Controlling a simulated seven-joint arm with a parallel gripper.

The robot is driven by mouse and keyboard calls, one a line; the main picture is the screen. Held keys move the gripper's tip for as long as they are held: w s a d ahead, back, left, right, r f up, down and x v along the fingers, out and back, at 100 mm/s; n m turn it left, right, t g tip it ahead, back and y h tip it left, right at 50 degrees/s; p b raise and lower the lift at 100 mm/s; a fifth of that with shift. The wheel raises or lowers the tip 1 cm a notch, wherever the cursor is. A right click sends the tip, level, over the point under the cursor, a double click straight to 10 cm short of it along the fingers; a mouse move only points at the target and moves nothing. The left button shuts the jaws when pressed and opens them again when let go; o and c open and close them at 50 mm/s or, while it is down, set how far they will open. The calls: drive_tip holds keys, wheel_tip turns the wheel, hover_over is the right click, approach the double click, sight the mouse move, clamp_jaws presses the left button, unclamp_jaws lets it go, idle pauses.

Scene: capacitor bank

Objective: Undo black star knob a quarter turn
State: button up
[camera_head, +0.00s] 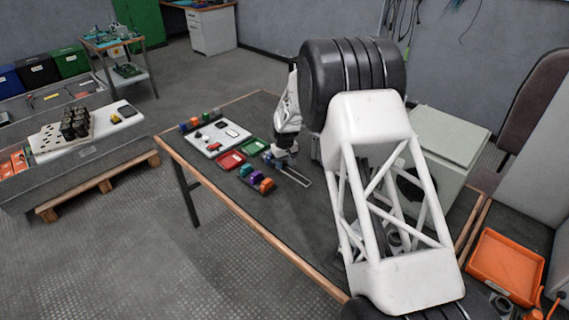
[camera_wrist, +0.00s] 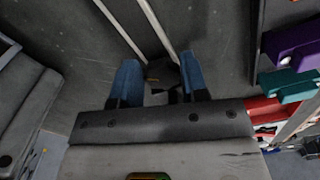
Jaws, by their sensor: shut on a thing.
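The black star knob (camera_wrist: 163,73) shows in the wrist view as a dark, angular piece between my two blue fingertips. My gripper (camera_wrist: 162,80) is shut on it, with one finger on each side. Two pale parallel rails (camera_wrist: 148,25) run away from the knob across the dark table top. In the head view my gripper (camera_head: 279,157) is low over the table, beside the looped metal rails (camera_head: 300,174). The knob cannot be made out there, as my gripper and arm cover that spot.
A red tray (camera_head: 230,160), a green tray (camera_head: 254,147) and several coloured blocks (camera_head: 257,181) lie close left of my gripper. A white board (camera_head: 207,149) with small parts is farther left. A pale grey cabinet (camera_head: 445,135) stands right, behind my arm. The table's front left is clear.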

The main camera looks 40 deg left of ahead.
idle(0.3)
drive_tip(key=shift+w+n, duration=0.1)
drive_tip(key=shift+n, duration=0.8)
drive_tip(key=shift+w+n, duration=0.1)
drive_tip(key=shift+n, duration=1)
drive_tip(key=shift+w+r+n, duration=0.1)
drive_tip(key=shift+w+n, duration=0.05)
drive_tip(key=shift+n, duration=1.25)
